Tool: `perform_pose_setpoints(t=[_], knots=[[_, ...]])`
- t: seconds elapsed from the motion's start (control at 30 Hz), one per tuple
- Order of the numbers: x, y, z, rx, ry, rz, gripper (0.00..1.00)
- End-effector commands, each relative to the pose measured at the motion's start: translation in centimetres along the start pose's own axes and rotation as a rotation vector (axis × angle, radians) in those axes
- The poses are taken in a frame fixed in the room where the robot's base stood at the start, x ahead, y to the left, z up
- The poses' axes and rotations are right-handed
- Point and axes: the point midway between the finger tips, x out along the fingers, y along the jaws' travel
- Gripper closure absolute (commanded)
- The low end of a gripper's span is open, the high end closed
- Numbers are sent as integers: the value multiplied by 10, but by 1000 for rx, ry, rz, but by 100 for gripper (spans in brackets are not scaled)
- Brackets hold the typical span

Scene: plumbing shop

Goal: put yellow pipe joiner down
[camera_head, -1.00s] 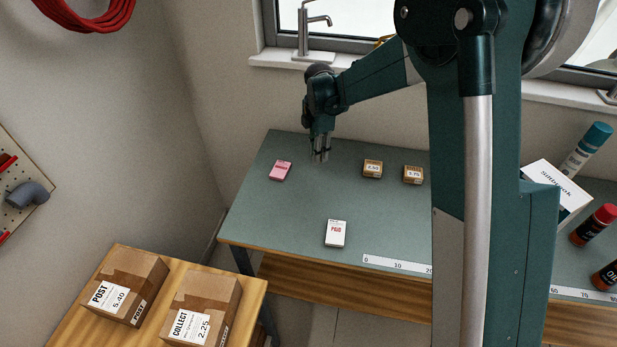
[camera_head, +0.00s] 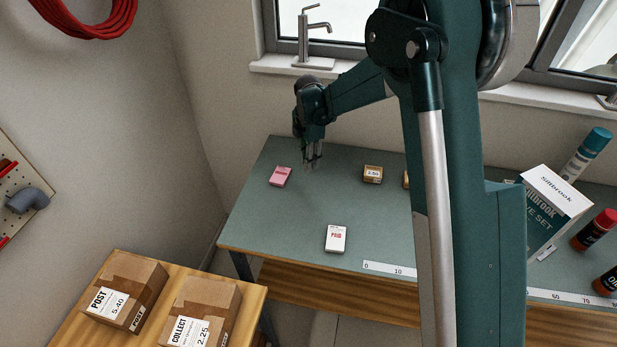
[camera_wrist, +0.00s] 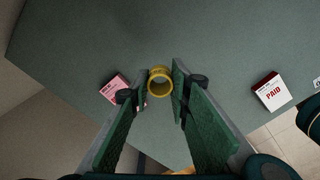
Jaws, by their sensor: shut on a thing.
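The yellow pipe joiner (camera_wrist: 160,82) is a short ring between my fingertips in the wrist view. Its open end faces the camera. My gripper (camera_wrist: 158,88) is shut on it, one green finger on each side. In the head view my gripper (camera_head: 313,160) points down over the back left part of the grey-green bench (camera_head: 290,222), right of the pink box. I cannot make out the joiner there, nor tell the gap between it and the bench top.
A pink box (camera_head: 280,176) lies close to the left of my gripper, a brown box (camera_head: 372,174) to the right. A white PAID box (camera_head: 336,238) is near the front edge. The bench middle is clear.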

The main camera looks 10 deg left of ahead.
Motion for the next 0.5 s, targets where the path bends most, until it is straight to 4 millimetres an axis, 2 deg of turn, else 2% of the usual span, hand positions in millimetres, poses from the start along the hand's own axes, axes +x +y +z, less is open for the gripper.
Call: perform_pose_setpoints(t=[0.2, 0.5], knots=[[29, 0, 0, 0, 0, 0, 86], [36, 0, 0, 0, 0, 0, 86]])
